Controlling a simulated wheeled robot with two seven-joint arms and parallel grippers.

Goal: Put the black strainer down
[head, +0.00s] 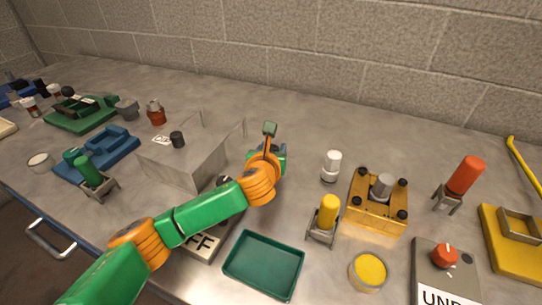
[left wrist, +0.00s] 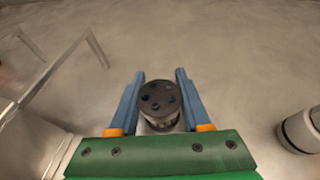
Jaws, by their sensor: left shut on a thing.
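My left gripper (head: 281,149) is over the middle of the metal bench, beyond the grey metal housing's right side. In the left wrist view its two blue fingers (left wrist: 160,98) are shut on the black strainer (left wrist: 159,97), a short dark cylinder with several holes in its round top and a lighter ribbed side below. My own arm and hand hide the strainer in the head view. Bare bench shows around it. I cannot tell whether its bottom touches the bench. My right gripper is not in view.
The grey metal housing (head: 182,160) with thin upright rods stands left of the gripper. A white-and-grey cylinder (head: 331,166) stands to the right, also in the left wrist view (left wrist: 301,131). A green tray (head: 262,265) and yellow fixture (head: 377,211) are nearer. Bench behind the gripper is clear.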

